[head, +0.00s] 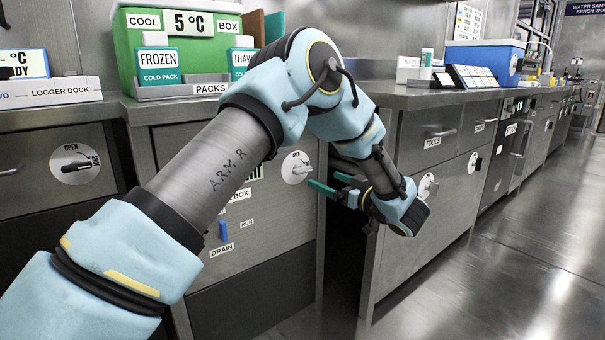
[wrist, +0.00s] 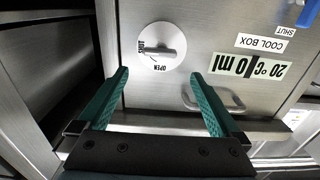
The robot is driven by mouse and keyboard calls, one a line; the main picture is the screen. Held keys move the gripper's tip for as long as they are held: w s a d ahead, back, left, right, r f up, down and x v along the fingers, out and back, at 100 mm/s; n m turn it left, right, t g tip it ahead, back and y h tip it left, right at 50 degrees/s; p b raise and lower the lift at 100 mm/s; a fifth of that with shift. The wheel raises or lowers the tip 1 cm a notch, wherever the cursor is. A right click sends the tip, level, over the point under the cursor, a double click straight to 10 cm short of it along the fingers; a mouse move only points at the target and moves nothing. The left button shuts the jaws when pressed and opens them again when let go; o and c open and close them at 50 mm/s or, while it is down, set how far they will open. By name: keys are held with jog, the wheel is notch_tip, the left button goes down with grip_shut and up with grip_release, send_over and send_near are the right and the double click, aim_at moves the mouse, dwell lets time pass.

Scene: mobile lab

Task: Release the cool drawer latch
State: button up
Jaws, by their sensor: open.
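The cool drawer (wrist: 210,25) is a steel front labelled COOL BOX; it looks closed. Its latch (wrist: 160,47) is a round white plate with a grey lever. The wrist view is upside down; there the lever lies crosswise, along the plate's side mark and not toward the word OPEN. In the head view the latch (head: 297,168) shows just left of my gripper (head: 330,184). My gripper (wrist: 165,90) is open and empty, its teal fingers apart, with the latch ahead between them. I see no contact. My arm hides part of the drawer front in the head view.
The drawer's bar handle (wrist: 218,103) is close to one finger. A blue drain lever (head: 224,230) is on the front below. Another latch (head: 427,186) is on the cabinet to the right, past a dark gap. The aisle floor (head: 520,270) is clear.

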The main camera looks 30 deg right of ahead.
aim_at(305, 171)
jog(key=w, duration=0.3)
jog(key=w+a+b, duration=0.1)
jog(key=w, duration=0.2)
jog(key=w+a+b, duration=0.1)
jog(key=w, duration=0.2)
jog(key=shift+w, duration=0.25)
jog(key=c, duration=1.2)
jog(key=shift+c, duration=0.2)
